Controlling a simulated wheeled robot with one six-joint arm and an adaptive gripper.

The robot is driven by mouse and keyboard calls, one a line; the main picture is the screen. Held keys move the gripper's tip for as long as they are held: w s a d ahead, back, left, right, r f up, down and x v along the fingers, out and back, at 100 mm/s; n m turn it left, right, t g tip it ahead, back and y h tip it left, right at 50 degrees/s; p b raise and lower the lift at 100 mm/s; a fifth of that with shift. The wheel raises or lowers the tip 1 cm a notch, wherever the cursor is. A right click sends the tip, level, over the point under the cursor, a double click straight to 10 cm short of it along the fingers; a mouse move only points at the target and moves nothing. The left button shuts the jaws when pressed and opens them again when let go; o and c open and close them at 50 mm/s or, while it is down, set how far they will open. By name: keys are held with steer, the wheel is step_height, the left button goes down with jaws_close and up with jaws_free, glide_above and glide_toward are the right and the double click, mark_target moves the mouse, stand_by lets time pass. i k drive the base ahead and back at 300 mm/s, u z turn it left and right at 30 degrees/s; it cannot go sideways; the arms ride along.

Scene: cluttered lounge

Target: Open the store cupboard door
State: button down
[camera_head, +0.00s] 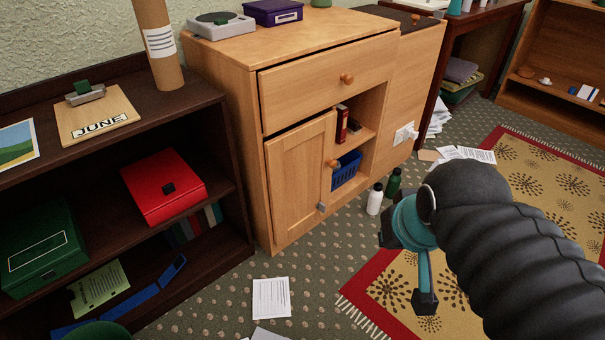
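The light wooden cupboard (268,50) stands at the centre, with its panelled door (298,185) low on the left of its front. The door looks shut. A round wooden knob (333,163) sits at the door's right edge, and a small grey piece, perhaps a catch, (321,207) is below it. My gripper (406,270) is at the right, in front of the cupboard and well apart from the door. Its teal fingers are spread, with nothing seen between them. My dark arm hides part of the rug.
A drawer (325,84) is above the door, and an open shelf with a blue basket (346,169) is beside it. White (375,198) and green (393,184) bottles stand on the floor nearby. Papers (271,298) lie in front. A dark bookcase (218,150) adjoins at left.

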mark_target(301, 161)
steer(key=z, duration=0.05)
steer(key=k, duration=0.95)
steer(key=u, duration=1)
steer(key=i, duration=0.9)
steer(key=z, duration=0.5)
steer(key=i, duration=0.7)
steer(key=z, duration=0.45)
